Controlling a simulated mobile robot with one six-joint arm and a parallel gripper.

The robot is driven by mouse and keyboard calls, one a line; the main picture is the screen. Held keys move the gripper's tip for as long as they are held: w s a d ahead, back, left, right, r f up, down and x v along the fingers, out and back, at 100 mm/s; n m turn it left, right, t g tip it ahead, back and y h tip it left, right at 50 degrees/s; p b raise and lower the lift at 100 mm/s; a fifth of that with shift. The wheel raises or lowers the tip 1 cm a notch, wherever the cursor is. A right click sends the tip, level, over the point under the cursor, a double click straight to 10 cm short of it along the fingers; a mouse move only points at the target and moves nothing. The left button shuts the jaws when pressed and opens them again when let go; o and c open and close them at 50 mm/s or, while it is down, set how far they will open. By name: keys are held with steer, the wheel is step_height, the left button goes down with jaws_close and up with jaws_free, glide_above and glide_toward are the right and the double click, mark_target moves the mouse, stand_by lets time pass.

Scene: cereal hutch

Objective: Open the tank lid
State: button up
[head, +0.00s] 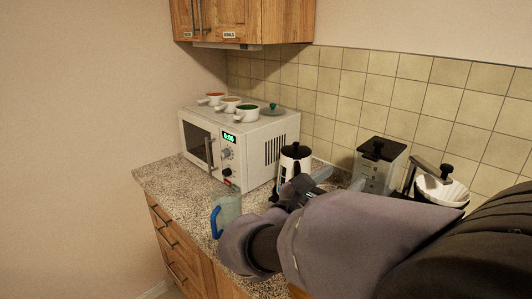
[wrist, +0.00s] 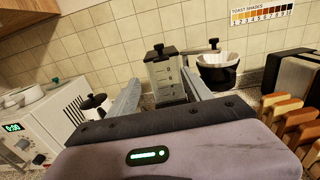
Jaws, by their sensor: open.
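The tank (head: 374,174) is a clear, marked container standing on the counter near the tiled wall. Its black lid (head: 379,150) is on top and shut, with a small knob. In the wrist view the tank (wrist: 166,80) and its lid (wrist: 161,53) appear straight ahead, between my two fingers in the picture. My gripper (head: 342,180) is open and empty, in front of the tank and lower than the lid. The wrist view also shows my gripper (wrist: 160,78) with its fingers wide apart. I cannot tell the exact gap to the tank.
A white pot with black lid (head: 295,161) stands close left of my gripper. A dripper with white filter (head: 440,190) is right of the tank. A microwave (head: 240,150) carries several bowls. A mug (head: 229,207) stands near the front edge. A toaster (wrist: 286,80) and toast (wrist: 290,115) are right.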

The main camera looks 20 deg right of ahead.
mark_target(369, 159)
steer(key=b+x, duration=0.2)
steer(key=x, duration=0.9)
steer(key=shift+d, duration=0.45)
jaws_close()
stand_by(0.5)
